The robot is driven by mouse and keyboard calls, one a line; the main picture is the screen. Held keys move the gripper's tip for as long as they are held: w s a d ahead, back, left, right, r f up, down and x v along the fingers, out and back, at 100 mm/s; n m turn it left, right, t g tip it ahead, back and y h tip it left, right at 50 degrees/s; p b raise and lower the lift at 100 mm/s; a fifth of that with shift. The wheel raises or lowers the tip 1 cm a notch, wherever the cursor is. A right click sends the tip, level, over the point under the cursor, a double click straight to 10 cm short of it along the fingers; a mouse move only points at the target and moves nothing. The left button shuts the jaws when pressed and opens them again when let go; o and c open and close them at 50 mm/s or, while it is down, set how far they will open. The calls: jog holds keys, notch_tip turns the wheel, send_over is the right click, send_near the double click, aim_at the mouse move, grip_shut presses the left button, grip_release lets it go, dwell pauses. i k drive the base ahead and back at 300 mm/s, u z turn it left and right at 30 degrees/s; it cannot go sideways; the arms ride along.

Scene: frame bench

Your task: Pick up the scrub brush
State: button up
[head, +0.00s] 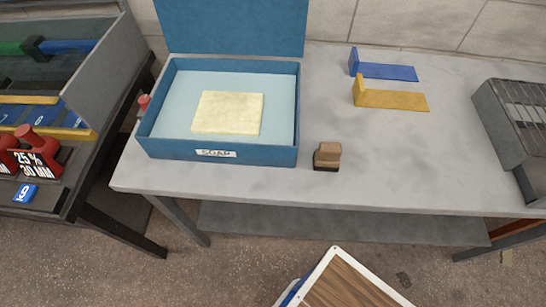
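The scrub brush (327,156) is a small block with a tan wooden top and a dark base. It stands upright on the grey bench (400,160), near the front edge and just right of the blue soap box, apart from it. Nothing covers it. My gripper is not in view.
An open blue box (220,154) labelled SOAP holds a pale yellow slab (228,113). A blue bracket (387,71) and a yellow bracket (393,99) lie behind right. A grey grated unit (515,120) stands far right. A wood-topped, white-edged item (345,282) is low in front.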

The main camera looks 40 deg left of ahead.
aim_at(326, 158)
jog(key=u, duration=2.7)
jog(key=k, duration=0.95)
jog(key=z, duration=1)
jog(key=i, duration=1)
